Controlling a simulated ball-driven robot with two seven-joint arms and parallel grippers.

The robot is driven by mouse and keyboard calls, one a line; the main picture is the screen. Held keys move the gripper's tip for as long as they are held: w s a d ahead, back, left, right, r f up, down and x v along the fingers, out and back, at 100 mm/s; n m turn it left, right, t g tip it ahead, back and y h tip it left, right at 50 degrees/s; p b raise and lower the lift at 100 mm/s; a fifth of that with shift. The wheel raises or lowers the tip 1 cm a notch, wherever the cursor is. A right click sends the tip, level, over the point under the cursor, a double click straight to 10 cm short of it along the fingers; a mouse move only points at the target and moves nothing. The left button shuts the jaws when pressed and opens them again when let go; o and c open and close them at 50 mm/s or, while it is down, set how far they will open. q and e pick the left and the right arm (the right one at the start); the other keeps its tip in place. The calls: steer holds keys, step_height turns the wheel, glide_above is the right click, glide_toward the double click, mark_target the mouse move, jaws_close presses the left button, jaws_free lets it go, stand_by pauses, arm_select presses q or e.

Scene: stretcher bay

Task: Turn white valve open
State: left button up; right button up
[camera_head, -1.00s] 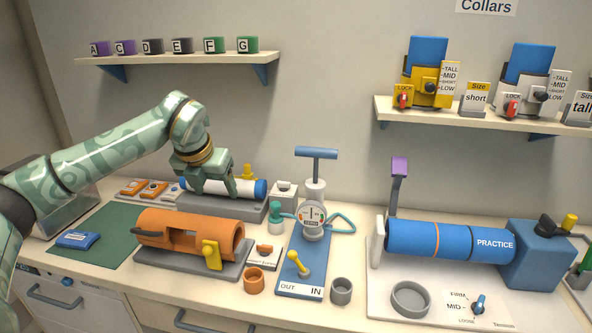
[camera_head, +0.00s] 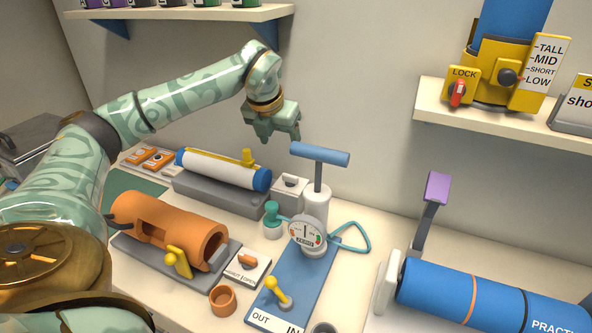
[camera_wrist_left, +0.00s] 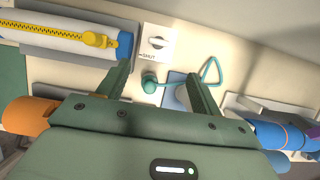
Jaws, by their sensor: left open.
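The white valve (camera_head: 290,186) is a small white block with a pale knob, at the right end of the white-and-blue cylinder. In the left wrist view the valve (camera_wrist_left: 155,43) shows a flat knob and a label that reads SHUT at its lower edge. My left gripper (camera_head: 284,138) is open and empty, above and slightly behind the valve, not touching it. In the left wrist view its two fingers (camera_wrist_left: 158,76) are spread, with the valve beyond and between them. My right gripper is not in view.
The blue-handled pump (camera_head: 318,200) with a round gauge stands right of the valve. A teal knob (camera_head: 272,215) is just in front. The white cylinder (camera_head: 215,167) with a yellow zip lies left. An orange cylinder (camera_head: 180,227) and orange-knobbed valve (camera_head: 247,262) are nearer. A shelf is at upper right.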

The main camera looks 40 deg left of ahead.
mark_target(290, 175)
arm_select(q)
steer(key=b+x, duration=0.3)
steer(key=x, duration=1.1)
steer(key=shift+f, duration=0.3)
steer(key=c, duration=1)
